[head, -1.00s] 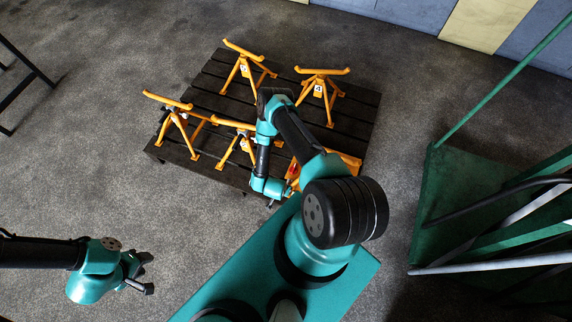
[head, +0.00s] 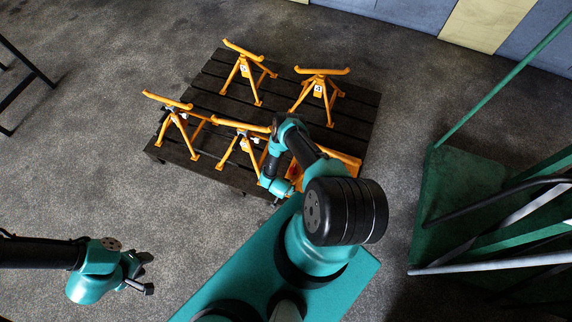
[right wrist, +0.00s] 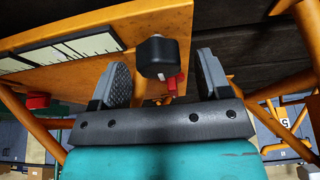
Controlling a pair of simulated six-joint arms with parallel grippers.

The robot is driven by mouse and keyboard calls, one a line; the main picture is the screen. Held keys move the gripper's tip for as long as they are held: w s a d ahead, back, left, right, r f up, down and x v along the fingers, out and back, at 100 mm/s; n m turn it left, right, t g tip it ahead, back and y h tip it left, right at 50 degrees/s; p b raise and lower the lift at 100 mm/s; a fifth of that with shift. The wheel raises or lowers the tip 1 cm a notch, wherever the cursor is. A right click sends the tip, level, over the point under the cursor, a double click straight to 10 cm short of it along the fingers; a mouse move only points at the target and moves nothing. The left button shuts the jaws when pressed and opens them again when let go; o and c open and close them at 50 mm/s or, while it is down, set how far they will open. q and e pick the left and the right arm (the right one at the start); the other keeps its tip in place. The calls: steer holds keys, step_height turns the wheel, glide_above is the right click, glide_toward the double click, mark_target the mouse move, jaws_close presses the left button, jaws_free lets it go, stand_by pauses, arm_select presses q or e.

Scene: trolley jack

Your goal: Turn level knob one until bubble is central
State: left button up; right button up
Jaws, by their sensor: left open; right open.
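In the right wrist view a black, faceted knob (right wrist: 157,57) sits at the edge of an orange plate (right wrist: 100,68). My right gripper (right wrist: 163,62) is open, with one finger on each side of the knob; I cannot tell whether they touch it. A white strip with dark marks (right wrist: 75,50) lies on the plate; I can make out no bubble. Red parts show below the knob (right wrist: 172,82) and at the left (right wrist: 37,100). In the head view my right arm mostly hides its gripper. My left gripper (head: 143,273) is open and empty, above the floor.
Several orange stands, such as this one (head: 321,88), stand on a dark slatted pallet (head: 215,80). An orange plate (head: 345,162) shows beside my right arm. A green frame with bars (head: 470,190) is at the right. The floor around my left gripper is clear.

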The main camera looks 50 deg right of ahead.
steer(key=shift+c, duration=0.2)
steer(key=c, duration=0.9)
steer(key=shift+m, duration=0.4)
steer(key=m+g, duration=0.1)
steer(key=m, duration=0.2)
steer(key=shift+w+g, duration=0.1)
steer(key=shift+g, duration=0.2)
steer(key=m+g, duration=0.2)
steer(key=m, duration=0.3)
